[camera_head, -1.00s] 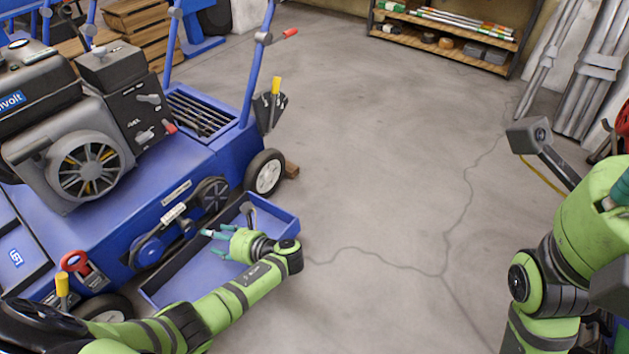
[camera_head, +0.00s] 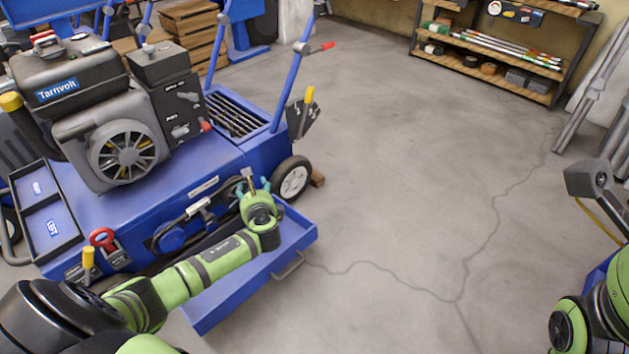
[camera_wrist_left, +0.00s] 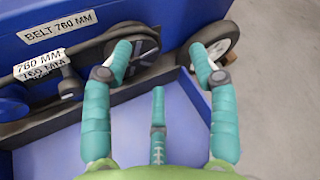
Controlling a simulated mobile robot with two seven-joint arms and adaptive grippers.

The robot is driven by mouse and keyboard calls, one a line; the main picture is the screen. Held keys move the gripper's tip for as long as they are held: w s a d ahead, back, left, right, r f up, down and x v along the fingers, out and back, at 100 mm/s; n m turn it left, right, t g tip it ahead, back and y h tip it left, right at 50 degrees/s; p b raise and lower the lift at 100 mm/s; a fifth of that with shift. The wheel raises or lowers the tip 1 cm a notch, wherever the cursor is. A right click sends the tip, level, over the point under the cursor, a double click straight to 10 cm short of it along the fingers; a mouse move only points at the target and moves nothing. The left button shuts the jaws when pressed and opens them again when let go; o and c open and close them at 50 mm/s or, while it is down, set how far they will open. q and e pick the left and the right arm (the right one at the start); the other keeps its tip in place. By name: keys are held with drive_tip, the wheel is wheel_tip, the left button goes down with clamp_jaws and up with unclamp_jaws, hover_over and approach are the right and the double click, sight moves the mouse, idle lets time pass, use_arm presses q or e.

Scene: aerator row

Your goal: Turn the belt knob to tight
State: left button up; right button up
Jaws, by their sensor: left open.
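The blue aerator (camera_head: 130,190) stands at the left of the head view, with a belt and pulleys on its near side. In the left wrist view a dark pulley (camera_wrist_left: 146,58) is partly behind a finger, and the black belt (camera_wrist_left: 98,46) runs left from it. A small dark knob-like part (camera_wrist_left: 69,82) sits below the belt at the left; I cannot tell its setting. My left gripper (camera_head: 255,190) is open and empty in front of the pulley; its teal fingers (camera_wrist_left: 163,62) are spread. My right gripper is out of view.
A blue tray (camera_head: 215,310) with a handle projects below the belt side, under my left arm. A wheel (camera_head: 293,180) is beyond the gripper. A yellow knob (camera_head: 88,258) and red ring handle (camera_head: 102,238) are at the left.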

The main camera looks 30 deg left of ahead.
use_arm(q)
drive_tip(key=w+d+r+t+h, duration=0.2)
drive_tip(key=d+r+h, duration=0.1)
drive_tip(key=d, duration=0.5)
drive_tip(key=w+d+r+t+h, duration=0.2)
drive_tip(key=d+r+t+h, duration=0.1)
drive_tip(key=d+h, duration=0.3)
drive_tip(key=shift+w+d+r, duration=0.4)
drive_tip(key=shift+d+r, duration=0.2)
drive_tip(key=shift+d, duration=0.35)
